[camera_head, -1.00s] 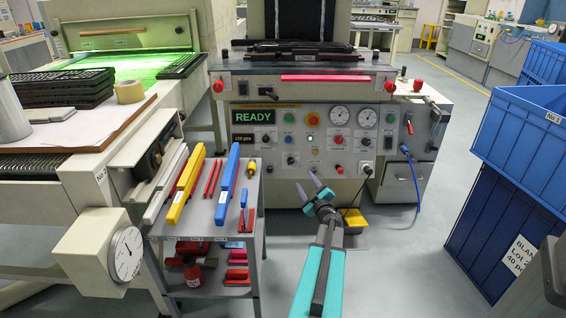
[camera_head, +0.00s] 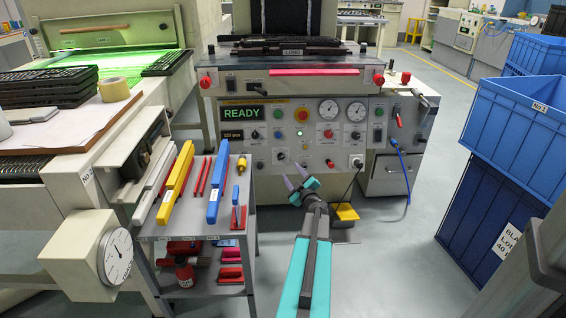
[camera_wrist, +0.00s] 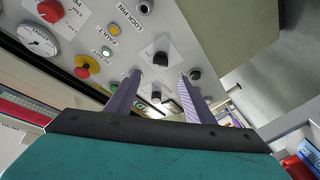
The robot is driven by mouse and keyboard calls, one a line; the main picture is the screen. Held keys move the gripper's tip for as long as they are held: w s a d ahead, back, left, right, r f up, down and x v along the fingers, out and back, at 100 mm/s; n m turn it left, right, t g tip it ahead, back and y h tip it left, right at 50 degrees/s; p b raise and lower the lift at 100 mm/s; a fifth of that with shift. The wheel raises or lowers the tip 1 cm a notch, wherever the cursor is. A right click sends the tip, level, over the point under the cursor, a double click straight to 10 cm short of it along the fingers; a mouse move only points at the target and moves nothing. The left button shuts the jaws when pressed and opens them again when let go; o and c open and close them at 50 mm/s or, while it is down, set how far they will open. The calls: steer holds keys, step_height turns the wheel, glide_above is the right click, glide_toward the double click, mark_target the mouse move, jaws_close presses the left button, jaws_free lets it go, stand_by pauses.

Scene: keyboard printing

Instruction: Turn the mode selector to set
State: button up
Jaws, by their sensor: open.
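The control panel (camera_head: 315,170) of the press shows several knobs; their labels are too small to read, so I cannot tell for sure which is the mode selector. My gripper (camera_head: 294,177) is open and empty, in front of the panel's lower part. It also shows in the wrist view (camera_wrist: 159,77).
A red emergency button (camera_head: 302,115) and a READY display (camera_head: 242,114) are on the panel. A tool cart (camera_head: 200,231) with yellow and blue bars stands left of my arm. Blue crates (camera_head: 500,120) stand at right. A yellow pedal (camera_head: 346,212) is on the floor.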

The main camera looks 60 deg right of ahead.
mark_target(282, 158)
steer(key=shift+b+x, duration=1.6)
steer(key=shift+x, duration=3.95)
steer(key=c, duration=1)
steer(key=shift+c, duration=0.2)
